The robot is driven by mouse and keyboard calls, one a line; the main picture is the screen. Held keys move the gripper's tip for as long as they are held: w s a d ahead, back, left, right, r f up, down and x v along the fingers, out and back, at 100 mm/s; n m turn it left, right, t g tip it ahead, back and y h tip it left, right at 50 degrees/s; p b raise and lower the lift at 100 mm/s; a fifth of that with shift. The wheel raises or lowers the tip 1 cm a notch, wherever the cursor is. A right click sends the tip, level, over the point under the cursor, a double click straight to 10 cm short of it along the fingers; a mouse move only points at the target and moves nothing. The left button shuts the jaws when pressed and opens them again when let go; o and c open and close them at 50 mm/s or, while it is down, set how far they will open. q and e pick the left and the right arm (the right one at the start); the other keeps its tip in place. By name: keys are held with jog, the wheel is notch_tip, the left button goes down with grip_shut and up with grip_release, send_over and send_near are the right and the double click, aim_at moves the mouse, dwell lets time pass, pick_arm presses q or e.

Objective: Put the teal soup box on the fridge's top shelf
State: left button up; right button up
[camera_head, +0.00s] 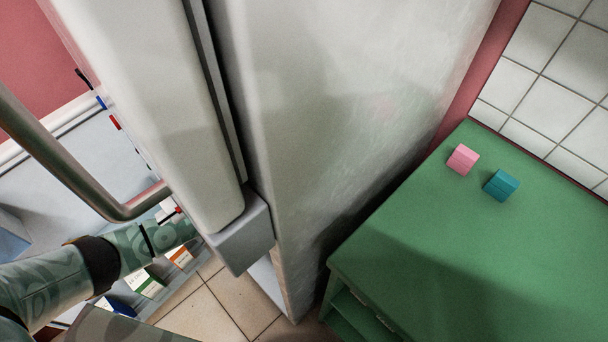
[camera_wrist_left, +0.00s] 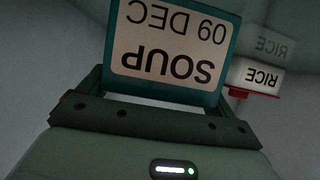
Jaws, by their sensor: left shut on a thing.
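The teal soup box (camera_wrist_left: 175,50) fills the upper middle of the left wrist view. Its pale label reads SOUP 09 DEC upside down. My left gripper (camera_wrist_left: 150,104) is shut on the box, with one finger at each side. In the head view my left arm reaches in from the left and its end is hidden behind the fridge door. The fridge (camera_head: 340,110) stands in the middle of the head view with its door (camera_head: 150,90) open. The top shelf cannot be made out. My right gripper is not in view.
A white rice box with a red base (camera_wrist_left: 257,77) is just right of the soup box. Boxes with green (camera_head: 147,284) and orange (camera_head: 180,256) bands show below my arm. A green counter (camera_head: 430,240) at right bears a pink block (camera_head: 462,159) and a teal block (camera_head: 501,185).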

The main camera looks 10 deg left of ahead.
pick_arm(q)
jog(key=o, duration=1)
jog(key=shift+f, duration=0.15)
jog(key=shift+s+r, duration=0.15)
jog(key=shift+r, duration=0.2)
jog(key=p+v, duration=0.5)
jog(key=v, duration=0.6)
jog(key=shift+s+a, duration=0.2)
jog(key=shift+s, duration=0.05)
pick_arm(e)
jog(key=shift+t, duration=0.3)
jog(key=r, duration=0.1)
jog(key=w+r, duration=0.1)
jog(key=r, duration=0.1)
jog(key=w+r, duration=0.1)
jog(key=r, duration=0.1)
